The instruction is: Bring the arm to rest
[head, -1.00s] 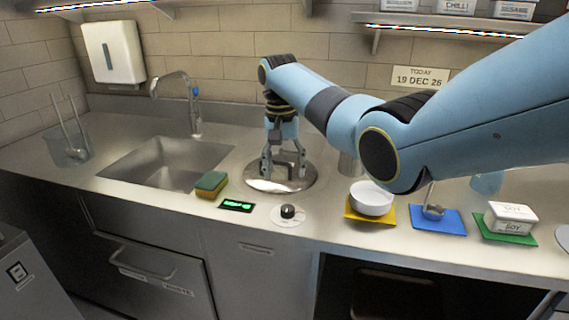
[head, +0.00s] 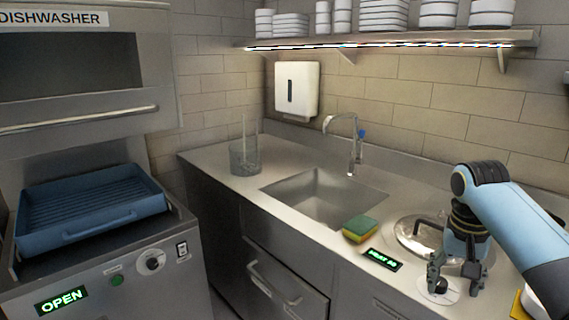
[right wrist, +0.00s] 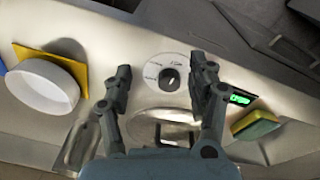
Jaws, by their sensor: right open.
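My right gripper (head: 454,284) is low over the front of the counter (head: 222,172), at the black control knob (head: 440,287) on its white dial. Its jaws are open. In the right wrist view, the gripper (right wrist: 162,70) has its two fingertips on either side of the knob (right wrist: 169,79), with visible gaps between. I cannot tell how far above the dial the tips are. My left gripper is not in view.
A green-and-yellow sponge (head: 360,228) and a lit green display (head: 382,260) lie beside the dial. The sink (head: 318,199), tap (head: 357,150) and clear utensil container (head: 245,158) are further left. A dishwasher (head: 85,75) with a blue rack (head: 90,208) stands at far left.

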